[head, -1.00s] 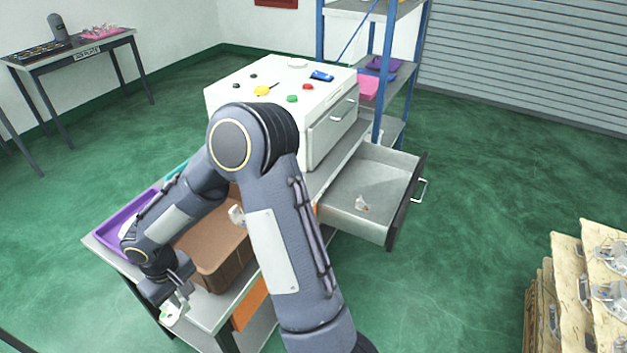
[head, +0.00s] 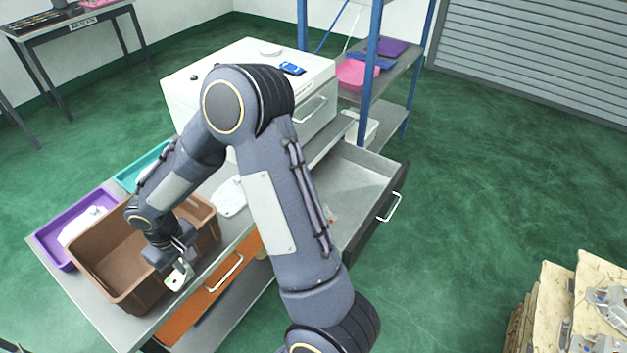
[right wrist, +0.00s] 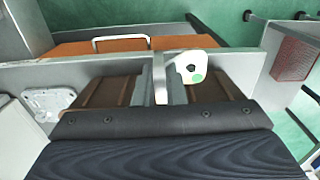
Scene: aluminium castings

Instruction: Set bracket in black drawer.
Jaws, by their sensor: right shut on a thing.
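My right gripper (head: 180,262) is shut on a small whitish bracket (head: 180,277), over the front right side of the brown bin. In the right wrist view the fingers (right wrist: 160,82) grip the bracket (right wrist: 192,68), which has a dark hole and a green dot. The black drawer (head: 392,208), with a black front and a pale handle, stands pulled out at the right of the bench. Its grey floor shows, and my right arm covers its near left part. A small part (head: 331,216) shows in it beside my arm. My left gripper is not in view.
The brown bin (head: 98,285) stands on the bench beside a purple tray (head: 45,245) and a teal tray (head: 130,178). An orange drawer (head: 190,318) is below the gripper. A white cabinet (head: 180,95) stands behind my arm. Castings lie on a stack at lower right.

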